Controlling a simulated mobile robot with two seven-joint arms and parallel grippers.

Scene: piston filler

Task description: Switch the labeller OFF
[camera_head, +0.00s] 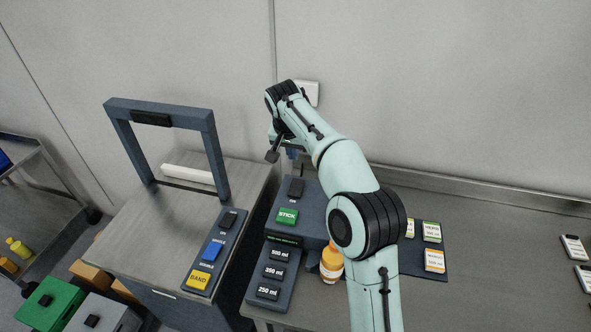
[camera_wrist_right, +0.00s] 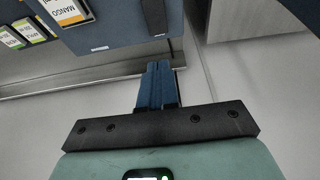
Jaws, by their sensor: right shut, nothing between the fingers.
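The labeller (camera_head: 312,213) is a dark blue unit on the right counter, with a green STICK button (camera_head: 287,216) and a black switch (camera_head: 296,187) with a small white label below it. The label is hard to read, perhaps ON. My right gripper (camera_head: 292,153) is just behind and above the switch, seemingly apart from it. In the right wrist view its blue fingers (camera_wrist_right: 157,85) are together and empty. A dark blue surface with a black part lies beyond them. My right arm covers the right part of the labeller. My left gripper is out of view.
A machine with a dark frame (camera_head: 211,150) stands left, with its own black switch, blue button and yellow BAND button (camera_head: 199,280). A volume button panel (camera_head: 273,272) and an orange bottle (camera_head: 331,262) are in front of the labeller. Label cards (camera_head: 434,261) lie right. The wall is close behind.

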